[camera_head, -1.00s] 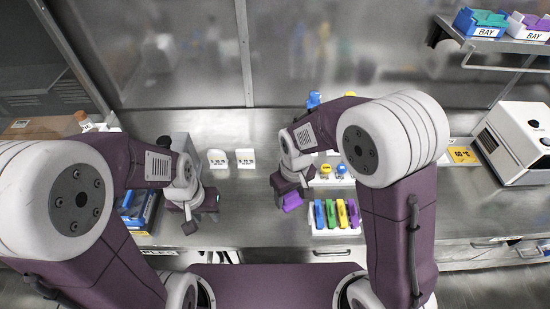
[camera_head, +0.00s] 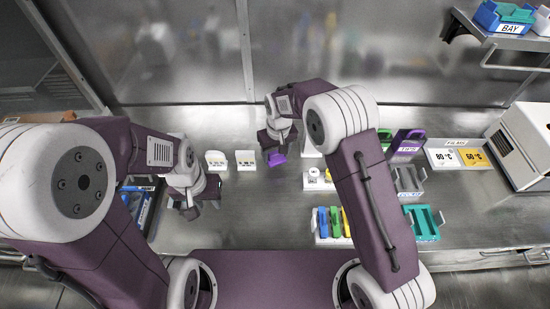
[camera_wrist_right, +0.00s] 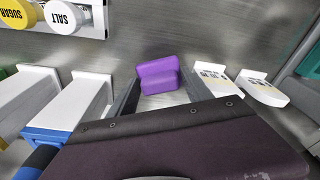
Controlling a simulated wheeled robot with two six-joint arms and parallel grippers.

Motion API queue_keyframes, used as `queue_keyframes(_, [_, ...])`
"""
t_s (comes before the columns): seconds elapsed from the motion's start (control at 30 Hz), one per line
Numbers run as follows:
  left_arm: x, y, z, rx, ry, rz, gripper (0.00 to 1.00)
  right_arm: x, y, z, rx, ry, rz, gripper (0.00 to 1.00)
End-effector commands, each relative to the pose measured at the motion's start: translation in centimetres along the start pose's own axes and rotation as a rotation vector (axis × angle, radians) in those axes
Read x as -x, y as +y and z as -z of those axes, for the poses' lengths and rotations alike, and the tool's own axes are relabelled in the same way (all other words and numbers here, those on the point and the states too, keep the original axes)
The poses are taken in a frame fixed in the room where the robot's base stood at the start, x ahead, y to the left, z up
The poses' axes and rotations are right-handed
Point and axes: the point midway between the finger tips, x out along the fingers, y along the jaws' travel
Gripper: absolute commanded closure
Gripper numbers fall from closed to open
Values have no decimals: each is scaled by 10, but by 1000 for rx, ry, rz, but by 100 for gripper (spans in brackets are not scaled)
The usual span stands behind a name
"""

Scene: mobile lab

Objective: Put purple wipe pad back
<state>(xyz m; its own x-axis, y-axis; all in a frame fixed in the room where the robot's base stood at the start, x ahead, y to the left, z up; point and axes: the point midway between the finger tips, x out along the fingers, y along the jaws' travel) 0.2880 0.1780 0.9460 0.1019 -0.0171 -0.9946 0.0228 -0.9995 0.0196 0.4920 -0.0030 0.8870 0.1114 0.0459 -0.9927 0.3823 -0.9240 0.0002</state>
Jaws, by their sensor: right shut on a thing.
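The purple wipe pad (camera_head: 277,159) hangs from my right gripper (camera_head: 274,147), over the middle of the bench. In the right wrist view the pad (camera_wrist_right: 158,73) sits between the two fingers, which are shut on it. I cannot tell its exact height above the bench. My left gripper (camera_head: 200,206) is over the left part of the bench, its fingers apart and with nothing seen between them.
Two small white labelled stands (camera_head: 216,160) (camera_head: 246,160) are left of the pad. A white rack (camera_head: 333,239) with blue, green and yellow handles is at the front right. A purple caddy (camera_head: 408,142) and a teal tray (camera_head: 424,222) stand further right.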

Motion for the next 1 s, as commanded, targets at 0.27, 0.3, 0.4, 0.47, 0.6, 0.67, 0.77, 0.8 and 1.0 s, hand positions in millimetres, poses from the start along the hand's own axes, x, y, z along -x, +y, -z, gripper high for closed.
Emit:
queue_keyframes(0.27, [1,0,0,0,0,0,65,-10,1,7,0,-2,0,74])
queue_keyframes(0.3, [2,0,0,0,0,0,65,-14,1,6,0,-3,0,74])
queue_keyframes(0.4, [3,0,0,0,0,0,65,-31,1,4,0,-4,0,74])
queue_keyframes(0.47, [4,0,0,0,0,0,65,-42,1,2,0,-4,0,74])
queue_keyframes(0.6, [3,0,0,0,0,0,65,-46,1,3,0,0,0,74])
queue_keyframes(0.67, [3,0,0,0,0,0,65,-46,1,2,0,-1,0,74])
queue_keyframes(0.77, [2,0,0,0,0,0,65,-48,1,2,0,-1,0,74])
queue_keyframes(0.8, [1,0,0,0,0,0,65,-50,1,2,0,-1,0,74])
queue_keyframes(1.0, [2,0,0,0,0,0,65,-48,1,2,0,-1,0,20])
